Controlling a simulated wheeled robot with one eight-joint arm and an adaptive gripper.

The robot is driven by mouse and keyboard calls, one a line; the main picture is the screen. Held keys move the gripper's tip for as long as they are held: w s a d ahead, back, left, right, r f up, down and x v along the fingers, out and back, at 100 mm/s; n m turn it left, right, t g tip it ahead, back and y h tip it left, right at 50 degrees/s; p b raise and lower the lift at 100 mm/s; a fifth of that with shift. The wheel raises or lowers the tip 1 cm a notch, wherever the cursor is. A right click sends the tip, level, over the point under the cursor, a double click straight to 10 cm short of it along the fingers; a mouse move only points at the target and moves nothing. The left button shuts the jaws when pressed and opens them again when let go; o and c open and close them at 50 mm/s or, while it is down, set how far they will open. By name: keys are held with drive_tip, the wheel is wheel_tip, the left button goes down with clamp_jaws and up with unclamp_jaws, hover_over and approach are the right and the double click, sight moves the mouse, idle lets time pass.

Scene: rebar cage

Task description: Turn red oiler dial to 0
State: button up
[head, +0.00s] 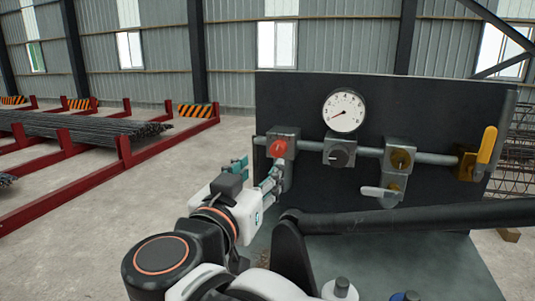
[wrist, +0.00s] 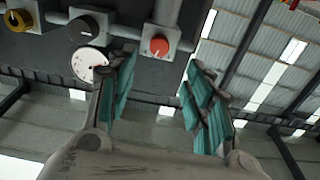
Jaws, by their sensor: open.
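The red oiler dial (head: 278,148) is a round red knob on the front of a grey box at the left end of the pipe on the dark panel. It also shows in the wrist view (wrist: 159,45), with a pale ring around it; its setting is too small to read. My gripper (head: 262,169) is just below and in front of the dial in the head view. In the wrist view my gripper (wrist: 161,66) has its two teal fingers spread wide, with the dial beyond the gap between them. The gripper is empty and appears apart from the dial.
Red racks with rebar (head: 80,125) stand at left. Open floor lies between racks and panel.

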sight(276, 152)
drive_tip(key=b+x, duration=0.1)
drive_tip(key=x, duration=0.9)
drive_tip(key=shift+w, duration=0.2)
drive_tip(key=shift+d, duration=0.1)
drive_tip(key=c, duration=1.1)
